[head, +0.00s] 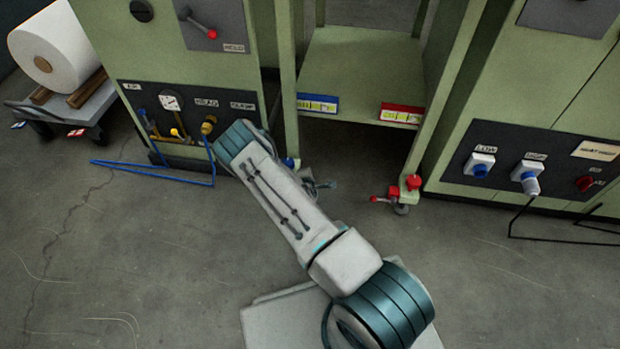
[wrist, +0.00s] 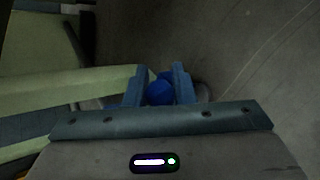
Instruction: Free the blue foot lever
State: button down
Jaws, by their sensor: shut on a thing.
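In the wrist view, the round blue knob of the foot lever (wrist: 160,93) sits between the two fingers of my gripper (wrist: 161,86). The fingers are shut on it. The rest of the lever is hidden by the hand. In the head view, my arm covers most of the left front foot of the green stand. Only a bit of its blue block (head: 290,162) and some small grey parts beside my arm show there. My gripper cannot be made out clearly in the head view.
The stand's right foot has a red block (head: 413,182) and a red-knobbed lever (head: 376,199). Green cabinets stand on both sides. A blue hose (head: 150,175) lies on the floor at left, near a cart with a white roll (head: 55,45). The front floor right of my arm is clear.

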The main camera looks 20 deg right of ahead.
jog(key=c, duration=1.2)
grip_release()
jog(key=shift+r, duration=0.1)
jog(key=p+v, duration=0.5)
jog(key=v, duration=0.8)
jog(key=shift+s+a+r, duration=0.2)
jog(key=shift+s, duration=0.05)
